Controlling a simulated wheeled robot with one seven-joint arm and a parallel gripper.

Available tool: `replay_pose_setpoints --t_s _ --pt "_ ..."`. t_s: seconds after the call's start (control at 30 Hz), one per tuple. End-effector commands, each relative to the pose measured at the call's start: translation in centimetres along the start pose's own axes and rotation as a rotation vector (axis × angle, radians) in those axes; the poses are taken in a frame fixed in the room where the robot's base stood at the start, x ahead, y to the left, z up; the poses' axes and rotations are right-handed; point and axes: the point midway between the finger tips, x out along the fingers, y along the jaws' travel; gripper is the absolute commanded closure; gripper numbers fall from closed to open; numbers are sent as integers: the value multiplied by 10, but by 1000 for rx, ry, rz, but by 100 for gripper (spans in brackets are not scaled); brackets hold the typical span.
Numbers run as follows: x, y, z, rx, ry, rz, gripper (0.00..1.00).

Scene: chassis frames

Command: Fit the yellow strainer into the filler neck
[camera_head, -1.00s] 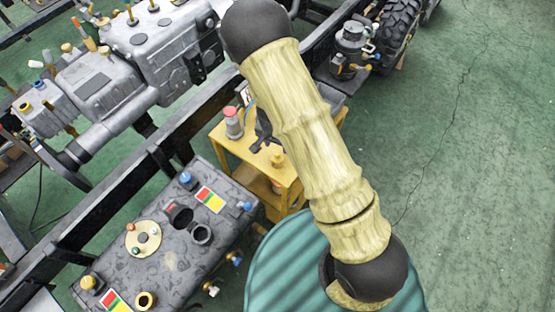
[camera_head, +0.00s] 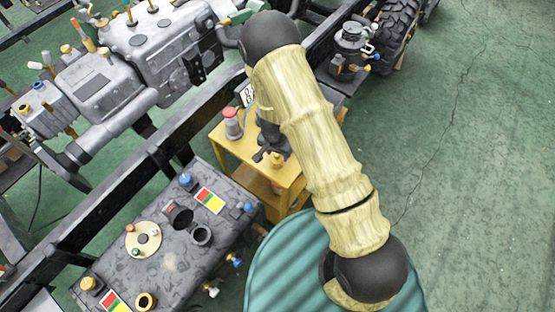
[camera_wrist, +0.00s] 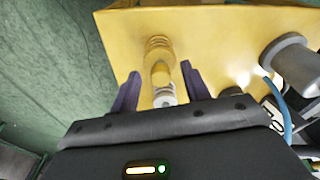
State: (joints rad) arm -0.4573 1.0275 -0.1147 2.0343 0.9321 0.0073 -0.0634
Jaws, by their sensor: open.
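The yellow strainer (camera_wrist: 160,73) stands on the yellow cart top in the wrist view, with a ribbed round part and a pale grey end nearest me. My gripper (camera_wrist: 160,88) is open, its two dark purple fingers on either side of the strainer, with gaps visible. In the head view my gripper (camera_head: 267,157) is over the cart, and the strainer (camera_head: 279,158) is mostly hidden beside it. A black open neck (camera_head: 202,236), likely the filler neck, rises from the dark grey tank (camera_head: 170,260) at lower left. Nothing is visible in its mouth.
The yellow cart (camera_head: 232,146) also carries a grey cylinder with a red top (camera_head: 233,124). A blue cable (camera_wrist: 283,108) runs close to my gripper's right in the wrist view. A black chassis rail (camera_head: 120,190) passes between tank and engine. A ribbed green drum (camera_head: 280,265) stands in front.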

Motion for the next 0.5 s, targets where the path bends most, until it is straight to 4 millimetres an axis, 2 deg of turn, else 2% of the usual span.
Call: replay_pose_setpoints --t_s 0.37,0.5 --pt "0 0 0 -1 0 0 55" --pt "0 0 0 1 0 0 83"
